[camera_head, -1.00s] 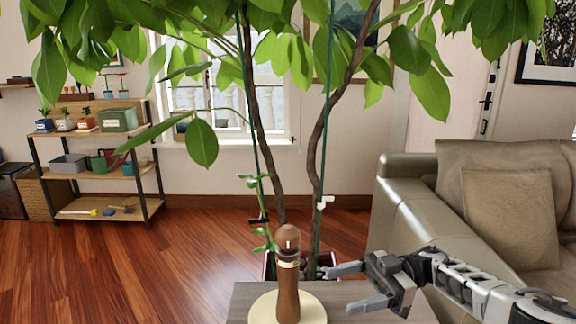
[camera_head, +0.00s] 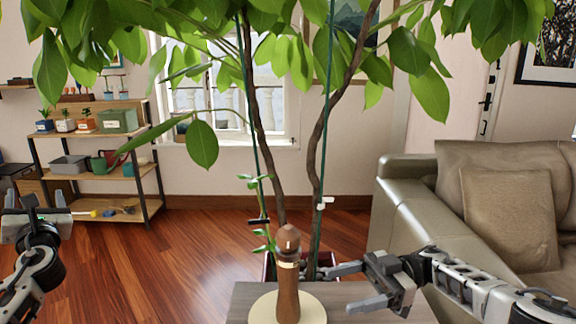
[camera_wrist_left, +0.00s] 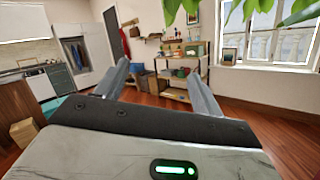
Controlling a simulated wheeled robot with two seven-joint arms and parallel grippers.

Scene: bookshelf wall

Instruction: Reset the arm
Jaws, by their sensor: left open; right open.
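My left gripper (camera_head: 24,200) is at the left edge of the head view, raised above the floor with its fingers pointing up and away. In the left wrist view its two fingers (camera_wrist_left: 160,85) stand wide apart with nothing between them. My right gripper (camera_head: 348,286) is over the right part of the small table, pointing left. It is open and empty, with a gap between it and the wooden grinder-like object (camera_head: 288,290).
The wooden object stands upright on a cream round plate (camera_head: 314,311) on the small table (camera_head: 243,298). A tall leafy plant (camera_head: 318,150) rises behind it. A sofa (camera_head: 420,215) is at the right. A shelf (camera_head: 100,172) stands at the back left. Floor between is clear.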

